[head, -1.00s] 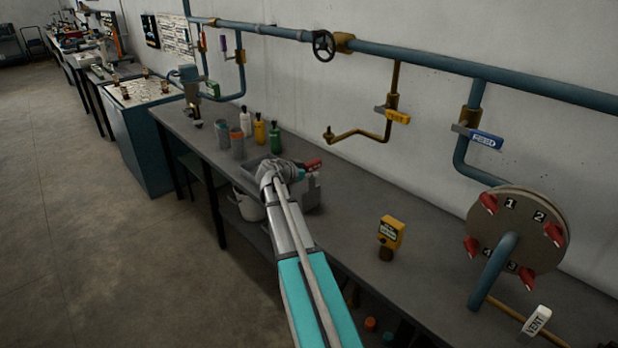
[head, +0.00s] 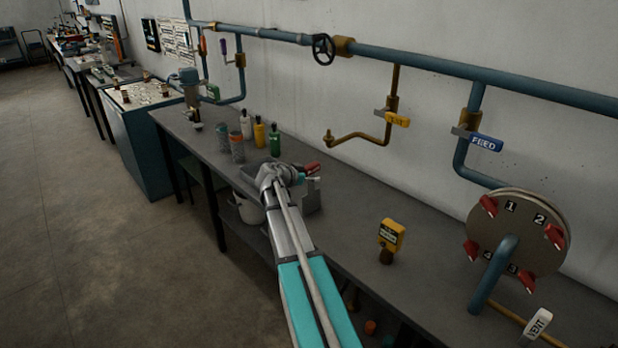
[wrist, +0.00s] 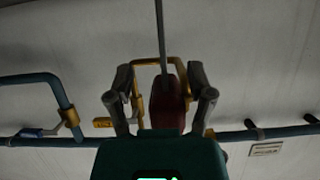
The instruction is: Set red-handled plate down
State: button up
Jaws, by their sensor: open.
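The red handle (head: 311,168) of the plate shows just beyond the end of my arm in the head view, over the bench. A grey upright face (head: 313,196) shows below it; I cannot tell whether this is the plate or a stand. In the wrist view the red handle (wrist: 168,106) lies between the two fingers of my gripper (wrist: 163,98), and a thin grey edge (wrist: 160,40) runs up from it. My gripper is open, with a visible gap on the left of the handle. My wrist hides part of the handle and what is under it in the head view.
The bench (head: 350,222) is clear between my gripper and a yellow tagged device (head: 390,234). Several bottles (head: 259,133) and two grey cups (head: 237,147) stand to the left. A round plate with red clamps (head: 517,233) stands at right. A blue pipe (head: 430,63) runs along the wall.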

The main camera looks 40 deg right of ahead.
jog(key=shift+r, duration=0.15)
jog(key=shift+a+r+p, duration=0.15)
jog(key=shift+a+p, duration=0.1)
jog(key=shift+p, duration=0.05)
jog(key=w+p+v, duration=0.1)
jog(key=p+v, duration=0.3)
jog(key=v, duration=0.7)
jog(key=shift+s+a, duration=0.25)
jog(key=shift+s, duration=0.25)
jog(key=s+a+f+n+y, duration=0.4)
jog(key=s+a+n, duration=0.1)
jog(key=a, duration=0.5)
jog(key=s+a+f+n+y, duration=0.3)
jog(key=s+a+n+y, duration=0.2)
jog(key=a, duration=0.6)
jog(key=s+a+f+n+g+y, duration=0.1)
jog(key=s+a+f+n+y, duration=0.3)
jog(key=a, duration=0.7)
jog(key=s+n, duration=0.2)
jog(key=n, duration=0.1)
jog(key=shift+s+a+f, duration=0.2)
jog(key=shift+s+f, duration=0.05)
jog(key=shift+f, duration=0.05)
